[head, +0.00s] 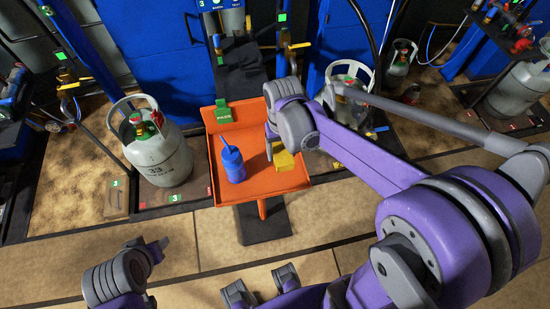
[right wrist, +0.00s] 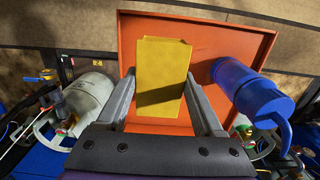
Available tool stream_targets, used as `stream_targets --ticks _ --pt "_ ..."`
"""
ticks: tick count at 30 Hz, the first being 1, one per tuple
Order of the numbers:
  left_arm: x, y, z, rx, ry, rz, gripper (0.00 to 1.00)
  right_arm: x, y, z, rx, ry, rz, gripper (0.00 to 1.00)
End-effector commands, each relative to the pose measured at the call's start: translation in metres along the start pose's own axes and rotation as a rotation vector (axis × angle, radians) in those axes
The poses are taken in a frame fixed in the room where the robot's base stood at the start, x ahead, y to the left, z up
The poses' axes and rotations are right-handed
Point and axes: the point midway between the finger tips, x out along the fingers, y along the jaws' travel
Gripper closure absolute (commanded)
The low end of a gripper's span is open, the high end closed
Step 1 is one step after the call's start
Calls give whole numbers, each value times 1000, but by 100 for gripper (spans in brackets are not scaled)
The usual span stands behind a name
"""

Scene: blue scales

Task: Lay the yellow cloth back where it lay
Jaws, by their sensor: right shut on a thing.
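The yellow cloth (head: 284,161) is a small block-like folded piece, seen over the right part of the orange tray (head: 222,178) in the head view. My right gripper (head: 273,149) is shut on it. In the right wrist view the cloth (right wrist: 163,60) stands between the two grey fingers of the right gripper (right wrist: 160,88), with the orange tray (right wrist: 220,35) behind it. I cannot tell whether the cloth touches the tray. Part of my left arm shows at the lower left of the head view; its finger state is unclear.
A blue jug (head: 232,163) with a straw-like stick stands on the tray, left of the cloth. A green tag (head: 223,113) is at the tray's back edge. A grey gas cylinder (head: 160,155) stands left of the tray, another (head: 347,100) behind right. The tray's front middle is bare.

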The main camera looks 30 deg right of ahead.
Motion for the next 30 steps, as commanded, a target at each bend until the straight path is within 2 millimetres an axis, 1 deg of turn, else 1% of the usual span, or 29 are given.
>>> stream_targets --ticks 1,3,6,11,18,21,30 --pt "2 0 2 0 -1 0 50 10 0 0 0 0 0 95" --pt "4 0 3 0 -2 0 50 24 0 -1 0 0 0 95" --pt "6 0 5 0 -3 0 50 41 0 -2 0 0 0 95" --pt "7 0 6 0 -4 0 50 55 0 -2 0 0 0 95" --pt "11 0 9 0 -5 0 50 89 0 -4 -1 0 0 95" --pt "12 0 9 0 -6 0 50 94 0 -4 0 0 0 95" --pt "13 0 10 0 -6 0 50 96 0 -4 0 0 0 95"
